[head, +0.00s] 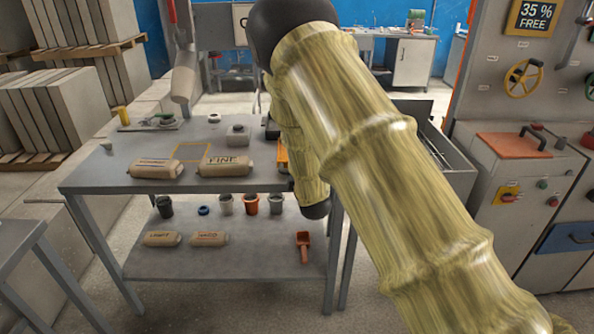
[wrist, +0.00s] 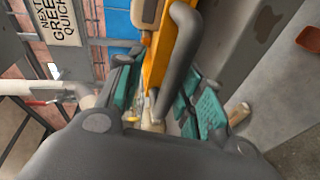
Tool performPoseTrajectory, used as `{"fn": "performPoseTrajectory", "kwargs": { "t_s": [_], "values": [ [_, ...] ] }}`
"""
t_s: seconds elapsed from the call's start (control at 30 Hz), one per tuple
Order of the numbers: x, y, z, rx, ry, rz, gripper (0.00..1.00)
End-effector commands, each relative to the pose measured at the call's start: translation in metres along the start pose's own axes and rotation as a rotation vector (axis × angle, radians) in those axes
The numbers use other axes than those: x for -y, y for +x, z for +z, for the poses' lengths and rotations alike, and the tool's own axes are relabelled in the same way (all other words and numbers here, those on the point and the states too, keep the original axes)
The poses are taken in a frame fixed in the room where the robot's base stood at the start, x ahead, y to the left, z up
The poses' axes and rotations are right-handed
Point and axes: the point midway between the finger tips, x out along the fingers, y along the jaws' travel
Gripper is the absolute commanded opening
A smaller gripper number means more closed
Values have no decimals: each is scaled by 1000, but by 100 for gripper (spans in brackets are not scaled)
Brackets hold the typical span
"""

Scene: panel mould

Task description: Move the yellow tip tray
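In the wrist view, a yellow-orange tray (wrist: 160,58) with a thick grey bar (wrist: 181,48) along it lies between the teal-padded fingers of my gripper (wrist: 163,80). The fingers stand apart on either side, with gaps visible beside the tray; I see no firm contact. In the head view, only an orange-yellow sliver (head: 282,152) shows at the table's right end, beside my arm, which hides the rest. My gripper is mostly hidden behind my arm there.
A grey table (head: 130,172) holds two labelled bags, a FINE bag (head: 223,167) among them, and a yellow outlined square (head: 192,152) on bare surface. Its lower shelf (head: 240,248) holds cups, bags and an orange scoop (head: 303,245). A control cabinet (head: 515,185) stands right.

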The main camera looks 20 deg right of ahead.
Motion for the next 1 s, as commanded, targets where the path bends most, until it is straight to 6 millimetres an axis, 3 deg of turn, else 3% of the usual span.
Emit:
{"fn": "performPoseTrajectory", "kwargs": {
  "t_s": [0.37, 1.0],
  "values": [
    [0, -5, -2, -2, 0, 0, 37],
    [0, -105, 0, 0, 0, -1, 37]
  ]
}}
